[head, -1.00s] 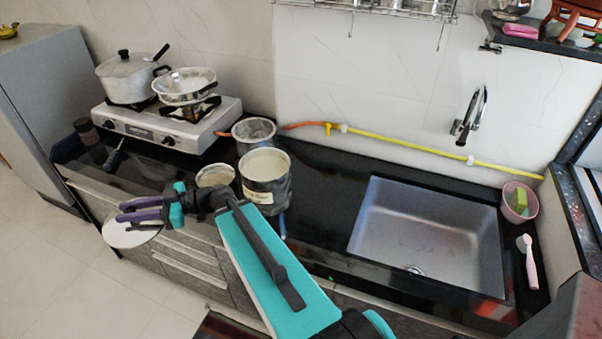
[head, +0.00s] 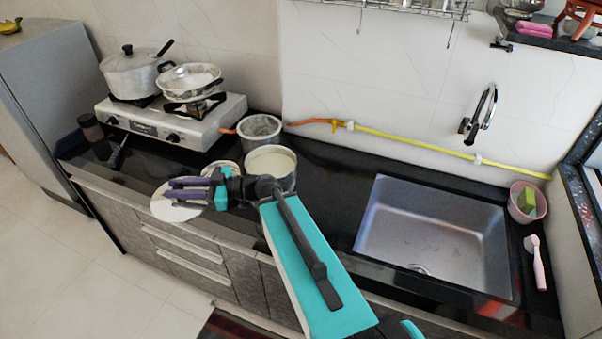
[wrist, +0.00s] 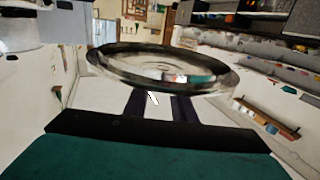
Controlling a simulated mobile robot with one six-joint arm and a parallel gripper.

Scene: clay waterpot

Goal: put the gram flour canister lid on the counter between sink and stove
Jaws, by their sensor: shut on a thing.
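The lid is a round pale disc (head: 172,207) in my gripper, over the counter's front edge left of the canister in the head view. My gripper (head: 186,190) is shut on the lid's edge. In the wrist view the lid (wrist: 165,70) shows as a shiny metal disc held by the dark fingers (wrist: 160,104). The open canister of pale flour (head: 270,165) stands on the black counter (head: 325,172) between stove and sink, partly hidden by my arm. The stove (head: 175,124) is at the left and the sink (head: 435,230) at the right.
An empty-looking metal container (head: 259,130) stands behind the canister. A smaller round container (head: 222,168) is partly hidden behind my gripper. A pot (head: 131,75) and a pan (head: 190,80) sit on the stove. The counter strip by the sink's left edge looks clear.

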